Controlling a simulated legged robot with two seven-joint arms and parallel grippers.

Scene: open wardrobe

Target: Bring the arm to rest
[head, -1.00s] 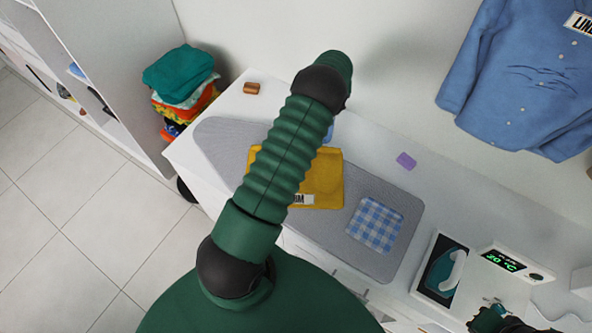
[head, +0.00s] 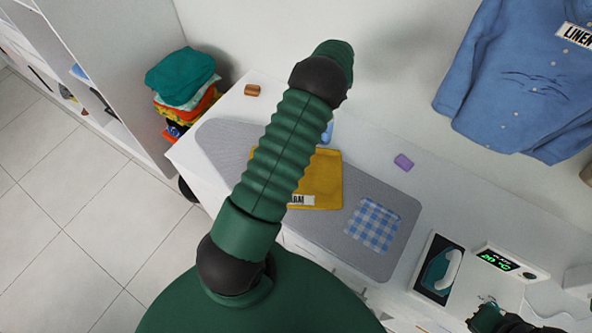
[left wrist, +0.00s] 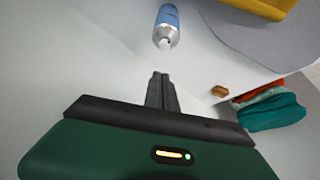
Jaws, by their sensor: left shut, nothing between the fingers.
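My left arm reaches up across the middle of the head view, bent at its black joint near the wall. Its gripper is hidden there. In the left wrist view the left gripper (left wrist: 160,76) is shut and empty, with its fingers together over the white surface.
A grey ironing mat (head: 385,262) lies on the white table, with a yellow cloth (head: 325,180) and a checked cloth (head: 373,226). An iron (head: 440,270) stands beside a display unit (head: 497,262). Folded clothes (head: 180,75) are at left. A blue shirt (head: 520,90) hangs on the wall.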

